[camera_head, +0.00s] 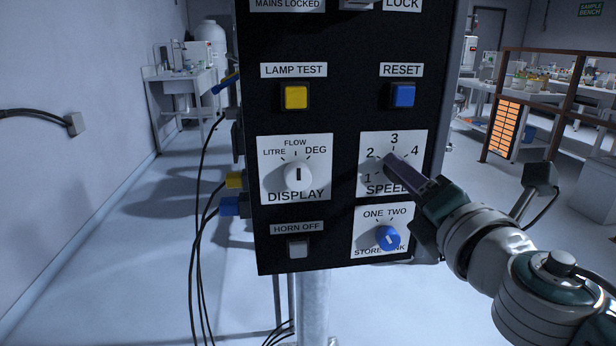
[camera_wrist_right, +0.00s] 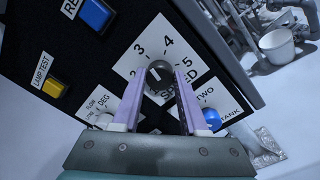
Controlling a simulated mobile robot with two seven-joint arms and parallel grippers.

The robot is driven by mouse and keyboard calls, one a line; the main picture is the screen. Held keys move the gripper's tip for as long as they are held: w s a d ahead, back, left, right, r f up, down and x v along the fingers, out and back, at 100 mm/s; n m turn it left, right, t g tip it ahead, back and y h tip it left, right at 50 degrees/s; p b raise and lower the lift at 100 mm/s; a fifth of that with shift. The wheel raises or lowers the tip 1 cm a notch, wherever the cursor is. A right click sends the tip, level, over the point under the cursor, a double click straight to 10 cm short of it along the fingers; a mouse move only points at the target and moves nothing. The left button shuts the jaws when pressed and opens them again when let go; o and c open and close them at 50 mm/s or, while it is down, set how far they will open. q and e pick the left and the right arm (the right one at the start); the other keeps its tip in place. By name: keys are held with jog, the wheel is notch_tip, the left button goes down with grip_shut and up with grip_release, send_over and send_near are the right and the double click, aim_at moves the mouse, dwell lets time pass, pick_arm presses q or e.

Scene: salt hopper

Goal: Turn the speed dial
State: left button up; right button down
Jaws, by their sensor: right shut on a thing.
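The speed dial (camera_wrist_right: 159,74) is a dark round knob with a white mark, on a white plate (camera_head: 372,144) marked SPEED on the black panel. In the right wrist view the numbers 2 to 5 show around it. My right gripper (camera_head: 392,163) reaches in from the right in the head view, and its fingers hide the dial there. In the right wrist view the two purple fingers of my right gripper (camera_wrist_right: 160,80) have the dial between their tips and are shut on it. I cannot tell exactly which number the mark points to. My left gripper is not in view.
Close by are the white display dial (camera_head: 298,176), the blue store dial (camera_head: 388,238), the yellow lamp test button (camera_head: 294,96), the blue reset button (camera_head: 402,95) and the grey horn off button (camera_head: 298,249). Cables hang left of the panel. The floor beyond is open.

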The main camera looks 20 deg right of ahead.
jog(key=m+b, duration=0.2)
jog(key=m, duration=0.7)
jog(key=shift+m+b, duration=0.3)
jog(key=shift+b, duration=0.1)
dwell(0.4)
jog(key=shift+c, duration=2.2)
grip_release()
jog(key=b+v, duration=0.1)
jog(key=v, duration=0.9)
jog(key=shift+f, duration=0.2)
